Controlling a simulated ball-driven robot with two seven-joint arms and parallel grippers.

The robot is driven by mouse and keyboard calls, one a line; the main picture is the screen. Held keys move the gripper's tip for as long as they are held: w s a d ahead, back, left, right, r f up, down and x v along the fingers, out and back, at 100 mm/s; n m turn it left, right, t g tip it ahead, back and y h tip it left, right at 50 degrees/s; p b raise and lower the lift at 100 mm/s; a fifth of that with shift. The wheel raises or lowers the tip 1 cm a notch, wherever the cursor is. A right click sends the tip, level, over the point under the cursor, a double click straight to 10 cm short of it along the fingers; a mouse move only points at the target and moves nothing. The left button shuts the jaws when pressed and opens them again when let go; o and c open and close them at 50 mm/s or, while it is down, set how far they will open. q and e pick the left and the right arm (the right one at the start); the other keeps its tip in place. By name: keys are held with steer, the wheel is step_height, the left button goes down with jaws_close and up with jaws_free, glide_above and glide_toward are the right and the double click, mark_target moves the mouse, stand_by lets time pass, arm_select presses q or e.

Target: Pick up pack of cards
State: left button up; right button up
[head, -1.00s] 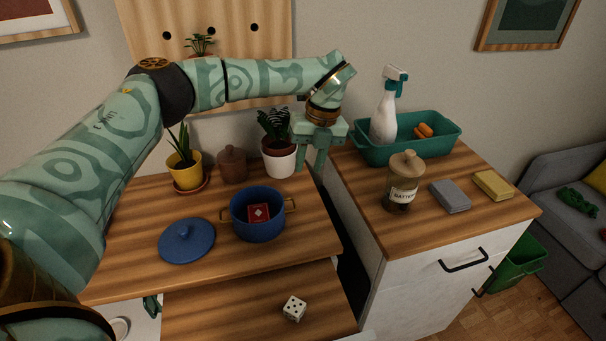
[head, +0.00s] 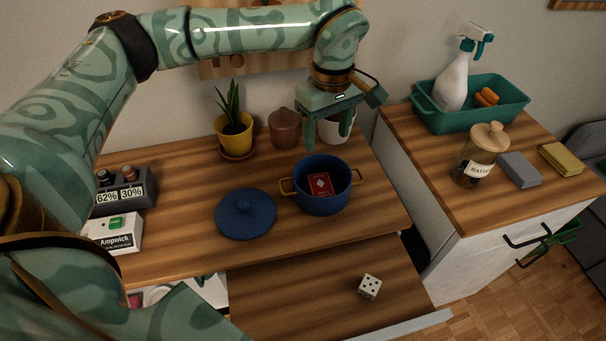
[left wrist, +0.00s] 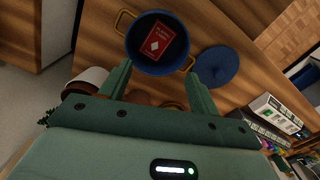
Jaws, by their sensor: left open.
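The pack of cards (head: 320,184) is red with a white diamond and lies inside the open blue pot (head: 321,206). It also shows in the left wrist view (left wrist: 159,42), inside the pot (left wrist: 135,36). My left gripper (head: 328,142) is open and empty, pointing down above and behind the pot's far rim. In the left wrist view its two fingers (left wrist: 157,80) are spread apart, with the pot beyond their tips. My right gripper is not visible in the head view.
The blue lid (head: 245,214) lies left of the pot. A yellow potted plant (head: 233,137), brown jar (head: 283,129) and white pot (head: 337,127) stand behind. A die (head: 369,286) lies on the lower board. The battery jar (head: 474,165) stands on the right cabinet.

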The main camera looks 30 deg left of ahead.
arm_select(q)
steer(key=m, duration=0.2)
steer(key=m+b, duration=0.2)
steer(key=b, duration=0.2)
glide_above(322, 190)
steer(key=f, duration=1)
steer(key=shift+w+d+f, duration=0.1)
steer(key=shift+d+f, duration=0.1)
steer(key=shift+f, duration=0.6)
step_height(322, 190, down, 5)
steer(key=shift+a+r+b, duration=0.1)
steer(key=shift+a+b, duration=0.05)
steer(key=shift+b, duration=1)
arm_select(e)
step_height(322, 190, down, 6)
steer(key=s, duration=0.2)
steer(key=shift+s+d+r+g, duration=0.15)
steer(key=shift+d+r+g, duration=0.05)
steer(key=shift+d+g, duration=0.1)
arm_select(q)
steer(key=shift+c, duration=1)
steer(key=c, duration=0.6)
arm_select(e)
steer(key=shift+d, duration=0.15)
